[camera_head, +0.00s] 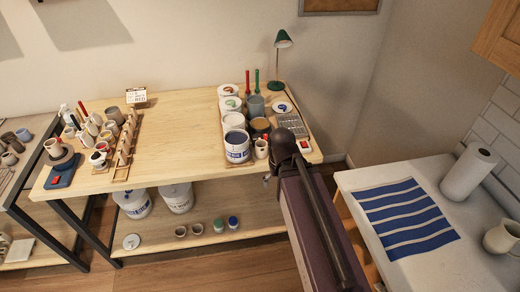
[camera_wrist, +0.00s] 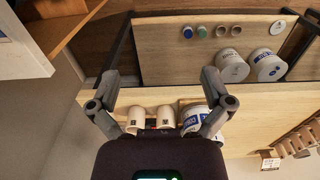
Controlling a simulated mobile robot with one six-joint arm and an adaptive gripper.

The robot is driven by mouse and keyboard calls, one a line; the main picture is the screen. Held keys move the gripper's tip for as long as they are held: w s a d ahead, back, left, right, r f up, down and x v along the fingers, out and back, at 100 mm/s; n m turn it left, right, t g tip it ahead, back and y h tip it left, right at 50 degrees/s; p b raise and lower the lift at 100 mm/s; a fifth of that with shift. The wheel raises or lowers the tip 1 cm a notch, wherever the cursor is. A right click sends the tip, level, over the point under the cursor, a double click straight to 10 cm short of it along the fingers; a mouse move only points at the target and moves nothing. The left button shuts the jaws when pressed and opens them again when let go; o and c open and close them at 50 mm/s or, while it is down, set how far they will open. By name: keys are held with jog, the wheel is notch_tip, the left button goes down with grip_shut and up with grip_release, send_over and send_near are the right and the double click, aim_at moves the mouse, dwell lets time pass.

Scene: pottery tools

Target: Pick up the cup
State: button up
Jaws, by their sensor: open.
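Several vessels could be the cup, and I cannot tell which one is meant. A small cream cup (camera_head: 261,148) stands at the front right of the wooden table, beside the white bucket (camera_head: 237,147). In the wrist view, two pale cups, the left one (camera_wrist: 135,119) and the right one (camera_wrist: 166,118), show beyond my gripper's base, next to a blue-labelled bucket (camera_wrist: 193,118). My gripper (camera_wrist: 160,76) is open, its fingers spread wide with nothing between them. In the head view my arm covers part of the table's right front, and the fingers cannot be made out.
The wooden table (camera_head: 180,112) has clear room in its middle. Pottery tools and cups crowd its left end. A lower shelf (camera_head: 165,243) holds buckets and several small pots. A white counter (camera_head: 425,260) with a striped cloth (camera_head: 405,215) and a pitcher (camera_head: 502,236) stands at right.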

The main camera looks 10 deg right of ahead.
dwell(0.4)
jog(key=n+p, duration=0.2)
jog(key=n, duration=0.1)
send_near(261, 150)
jog(key=w, duration=0.1)
jog(key=w+r, duration=0.2)
jog(key=shift+d, duration=0.25)
jog(key=shift+b, duration=0.35)
notch_tip(261, 150, down, 8)
jog(key=b, duration=0.8)
jog(key=shift+f, duration=0.25)
jog(key=shift+s+f+b, duration=0.1)
jog(key=shift+f+b, duration=0.05)
jog(key=shift+b, duration=0.15)
jog(key=shift+s+f+b, duration=0.1)
jog(key=shift+f+b, duration=2.35)
jog(key=shift+b, duration=0.05)
